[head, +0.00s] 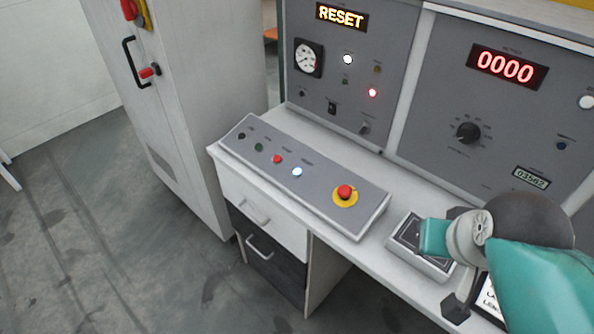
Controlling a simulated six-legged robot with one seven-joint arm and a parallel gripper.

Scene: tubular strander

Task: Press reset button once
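The sloped grey button panel (318,190) lies on the desk. It carries a row of small buttons: a black one (242,136), a green one (259,147), a red one (277,159) and a lit bluish-white one (297,172). Their labels are too small to read, so I cannot tell by label which is reset. An amber display (341,16) above reads RESET. My arm comes in at the lower right, right of the button panel and apart from it. A dark end piece (457,308), perhaps part of my gripper, shows low there; its fingers are not clear.
A red mushroom button (345,192) on a yellow ring sits at the panel's right end. A small grey box (408,237) is beside my arm. Upright panels with a red 0000 display (507,66) stand behind. A tall cabinet (185,80) stands left. Floor at left is clear.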

